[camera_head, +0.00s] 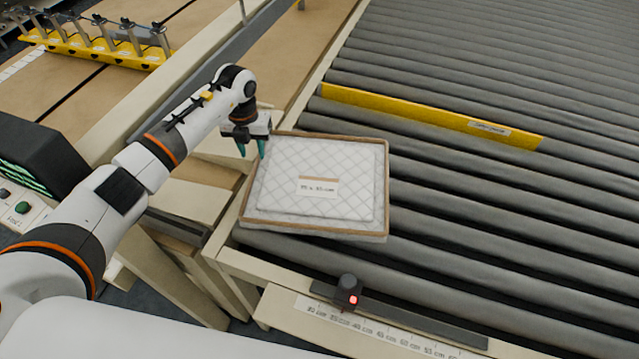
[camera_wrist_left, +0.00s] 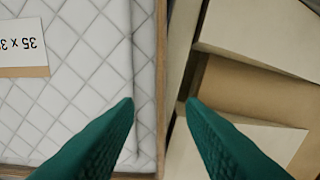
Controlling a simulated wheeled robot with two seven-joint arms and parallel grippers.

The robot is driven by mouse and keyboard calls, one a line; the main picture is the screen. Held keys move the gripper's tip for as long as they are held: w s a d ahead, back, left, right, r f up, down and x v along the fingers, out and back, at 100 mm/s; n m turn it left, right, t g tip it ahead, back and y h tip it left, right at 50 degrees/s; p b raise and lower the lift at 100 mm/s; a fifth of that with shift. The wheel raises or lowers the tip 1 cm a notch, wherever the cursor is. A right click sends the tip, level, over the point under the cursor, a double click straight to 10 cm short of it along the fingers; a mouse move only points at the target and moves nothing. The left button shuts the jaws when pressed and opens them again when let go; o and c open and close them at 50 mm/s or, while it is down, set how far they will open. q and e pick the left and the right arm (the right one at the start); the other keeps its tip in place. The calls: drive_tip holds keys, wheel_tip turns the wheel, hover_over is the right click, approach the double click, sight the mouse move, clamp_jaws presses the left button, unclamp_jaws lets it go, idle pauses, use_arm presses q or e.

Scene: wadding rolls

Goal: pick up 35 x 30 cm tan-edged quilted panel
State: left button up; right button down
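The quilted panel (camera_head: 290,206) is white with diamond stitching, a tan edge and a label. It lies flat on the grey rollers, near their left end. My left gripper (camera_head: 251,151) is at the panel's upper left corner in the head view. In the left wrist view its two green fingers (camera_wrist_left: 160,104) are apart, with the panel's tan edge (camera_wrist_left: 161,60) between them and the quilted face (camera_wrist_left: 75,90) to the left. Neither finger visibly grips the edge. Whether a finger touches the panel I cannot tell. My right gripper does not show.
A yellow bar (camera_head: 430,115) lies across the rollers behind the panel. A small black device with a red light (camera_head: 347,292) stands on the front rail by a ruler strip (camera_head: 380,335). Wooden boards are left of the panel. A yellow rack (camera_head: 95,50) stands at the back left.

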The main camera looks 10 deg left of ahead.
sight(255, 165)
use_arm(q)
drive_tip(key=f+b, duration=0.1)
drive_tip(key=f, duration=0.1)
drive_tip(key=f+b, duration=0.1)
drive_tip(key=f, duration=0.1)
drive_tip(key=shift+s+f+b, duration=0.2)
drive_tip(key=shift+f+b, duration=0.1)
drive_tip(key=shift+f, duration=0.05)
drive_tip(key=shift+r, duration=0.1)
clamp_jaws()
drive_tip(key=shift+r, duration=0.1)
drive_tip(key=shift+r+p, duration=0.25)
drive_tip(key=shift+p, duration=0.1)
wheel_tip(255, 165, up, 10)
drive_tip(key=p, duration=0.6)
drive_tip(key=shift+f, duration=0.25)
idle(0.7)
